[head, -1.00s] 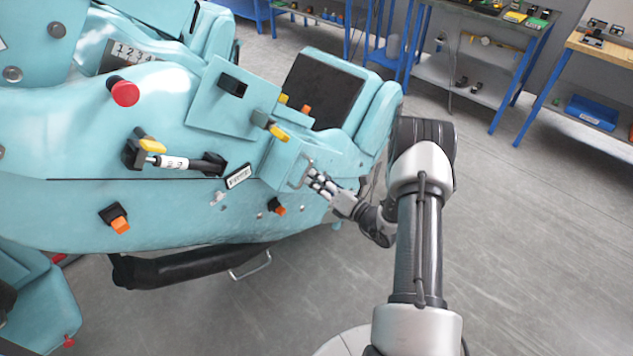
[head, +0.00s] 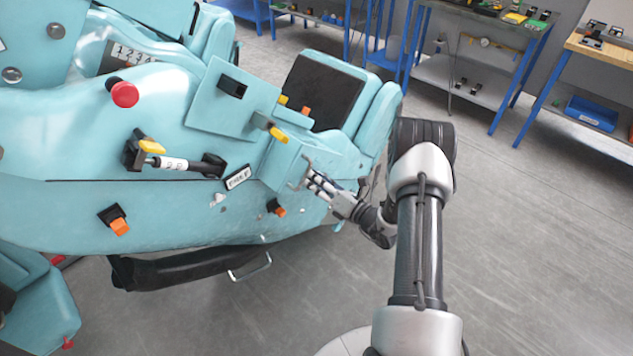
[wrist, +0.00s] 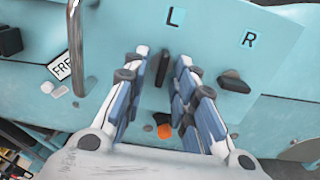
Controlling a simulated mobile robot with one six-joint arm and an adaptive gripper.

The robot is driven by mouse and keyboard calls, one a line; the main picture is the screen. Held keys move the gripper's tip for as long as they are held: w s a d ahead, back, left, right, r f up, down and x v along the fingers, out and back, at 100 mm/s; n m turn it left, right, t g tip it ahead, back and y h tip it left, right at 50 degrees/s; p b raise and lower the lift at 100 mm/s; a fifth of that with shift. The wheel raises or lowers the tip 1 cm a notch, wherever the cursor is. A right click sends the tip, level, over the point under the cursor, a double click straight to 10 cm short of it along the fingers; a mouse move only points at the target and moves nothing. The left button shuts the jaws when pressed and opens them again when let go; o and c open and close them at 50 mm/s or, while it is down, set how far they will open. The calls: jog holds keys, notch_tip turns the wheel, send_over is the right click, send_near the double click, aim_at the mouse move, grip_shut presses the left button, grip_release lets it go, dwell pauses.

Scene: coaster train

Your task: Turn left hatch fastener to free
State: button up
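The light-blue hatch panel (wrist: 215,50) carries the letters L and R in the wrist view. The left hatch fastener (wrist: 163,68) is a small dark knob below the L, standing roughly upright in the picture. My gripper (wrist: 162,60) is open, with one finger on each side of this fastener; I cannot tell whether either finger touches it. The right fastener (wrist: 233,84) is a black knob below the R, lying more crosswise. In the head view my gripper (head: 312,183) is at the car's side, and the fasteners there are hidden or too small to tell.
A metal handle (wrist: 78,45) rises just left of my gripper. An orange part (wrist: 164,131) shows between the fingers. Blue-framed benches (head: 470,70) stand behind; the floor at right is clear.

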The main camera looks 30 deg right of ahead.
jog(key=v, duration=1.2)
jog(key=shift+r, duration=0.15)
dwell(0.3)
